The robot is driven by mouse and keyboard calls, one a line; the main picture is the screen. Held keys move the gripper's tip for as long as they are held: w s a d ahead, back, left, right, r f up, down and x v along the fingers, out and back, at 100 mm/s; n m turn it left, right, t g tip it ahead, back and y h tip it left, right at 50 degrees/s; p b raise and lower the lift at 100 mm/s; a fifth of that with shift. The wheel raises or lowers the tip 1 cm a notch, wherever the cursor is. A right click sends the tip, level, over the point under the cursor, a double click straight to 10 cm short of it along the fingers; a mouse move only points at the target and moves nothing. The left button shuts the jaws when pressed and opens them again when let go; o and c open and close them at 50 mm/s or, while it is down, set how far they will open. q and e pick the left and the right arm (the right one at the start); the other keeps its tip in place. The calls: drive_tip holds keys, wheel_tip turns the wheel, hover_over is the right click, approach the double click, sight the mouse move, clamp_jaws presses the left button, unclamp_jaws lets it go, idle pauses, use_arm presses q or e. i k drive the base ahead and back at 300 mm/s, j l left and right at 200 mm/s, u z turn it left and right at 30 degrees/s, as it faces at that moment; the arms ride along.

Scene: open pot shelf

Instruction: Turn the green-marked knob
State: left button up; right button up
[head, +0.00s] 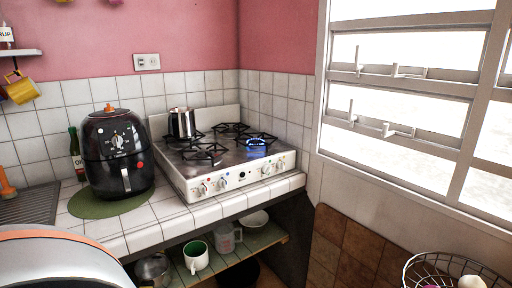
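A white stove (236,180) with a dark hob top stands on the tiled corner counter. Its front panel carries several small knobs, including two on the left (203,189) (222,184) and two on the right (266,170) (280,165). Small coloured marks sit by the knobs, but they are too small to tell surely which one is green. A blue flame (257,142) burns at the right front burner. A metal pot (182,123) stands on the back left burner. Neither of my grippers is in view.
A black air fryer (118,158) on a green mat (90,207) stands left of the stove, beside a dark bottle (75,150). An open shelf (262,240) below holds a white mug (196,256) and other vessels. A wire basket (412,268) is at lower right.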

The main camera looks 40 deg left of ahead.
sight(267, 169)
drive_tip(key=u, duration=0.85)
